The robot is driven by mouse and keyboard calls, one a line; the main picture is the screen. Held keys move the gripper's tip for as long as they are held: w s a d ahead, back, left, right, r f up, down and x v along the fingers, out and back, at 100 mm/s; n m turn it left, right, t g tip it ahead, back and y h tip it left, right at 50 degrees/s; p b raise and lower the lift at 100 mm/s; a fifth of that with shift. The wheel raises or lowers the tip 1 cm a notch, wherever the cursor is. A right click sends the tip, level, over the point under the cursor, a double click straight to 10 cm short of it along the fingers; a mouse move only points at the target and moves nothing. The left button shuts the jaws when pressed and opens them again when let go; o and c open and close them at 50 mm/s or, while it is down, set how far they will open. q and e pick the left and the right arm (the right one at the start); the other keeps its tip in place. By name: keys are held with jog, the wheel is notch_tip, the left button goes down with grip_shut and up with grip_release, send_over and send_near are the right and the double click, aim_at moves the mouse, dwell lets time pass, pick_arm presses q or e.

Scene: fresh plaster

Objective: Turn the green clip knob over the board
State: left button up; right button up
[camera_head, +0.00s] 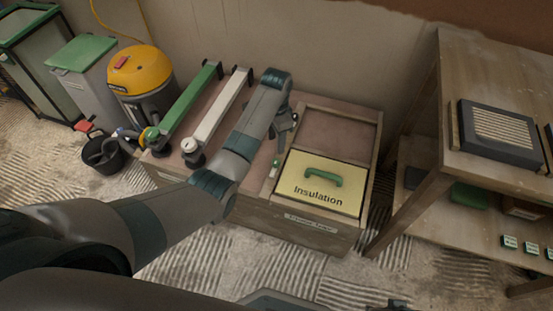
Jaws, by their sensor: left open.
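The board is a yellow panel (311,195) marked "Insulation", with a green handle (323,177) on it. It lies in the front part of a framed opening in the top of a wooden chest. A small green knob (276,163), which looks like the clip knob, sits by the board's left edge. My left arm reaches across the chest from the left. My left gripper (281,147) points down just above and behind the knob and is open. The fingertips are small and dark here, and I cannot tell whether they touch the knob. My right gripper is not in view.
The wooden chest (286,222) also carries a green-topped bar (190,103) and a white bar (222,108) on its left. A wooden shelf unit (465,85) with a vent box stands at right. A yellow-topped vacuum (140,72) and bins stand at left.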

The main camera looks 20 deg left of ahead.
aim_at(276, 161)
pick_arm(q)
notch_tip(276, 161, down, 9)
jog(key=shift+f+b, duration=0.1)
jog(key=shift+b, duration=0.8)
jog(key=shift+f, duration=0.8)
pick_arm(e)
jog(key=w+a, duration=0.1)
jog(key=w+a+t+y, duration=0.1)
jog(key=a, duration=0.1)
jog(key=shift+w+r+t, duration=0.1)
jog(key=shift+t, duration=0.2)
pick_arm(q)
jog(key=c, duration=1)
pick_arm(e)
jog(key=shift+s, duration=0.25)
